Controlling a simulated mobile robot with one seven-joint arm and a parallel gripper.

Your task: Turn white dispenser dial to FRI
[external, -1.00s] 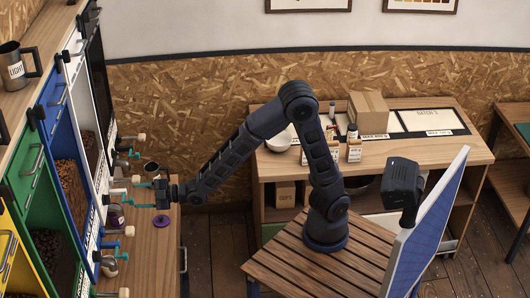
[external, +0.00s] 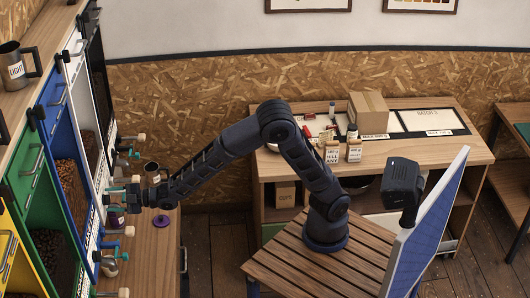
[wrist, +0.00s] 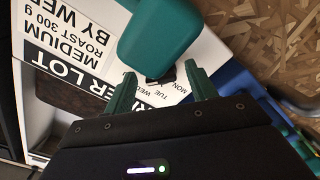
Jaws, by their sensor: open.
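The white dispenser (external: 88,150) stands in the row at the left. In the wrist view its white front (wrist: 210,45) carries a small day scale (wrist: 168,93), with MON, TUE and WED legible; FRI cannot be made out. A dark piece sits beside the scale, and a large teal block (wrist: 160,35) covers part of the front. I cannot tell which part is the dial or where it points. My gripper (wrist: 161,80) is open, its teal fingers on either side of the scale in the picture. In the external view my gripper (external: 120,192) reaches the dispenser front; contact cannot be told.
Blue (external: 60,125) and green (external: 28,160) dispensers stand alongside. A purple-topped jar (external: 115,216), a purple lid (external: 162,220), a metal pitcher (external: 109,265) and a cup (external: 151,168) stand on the counter close to my arm. Teal and wooden handles stick out from the dispenser fronts.

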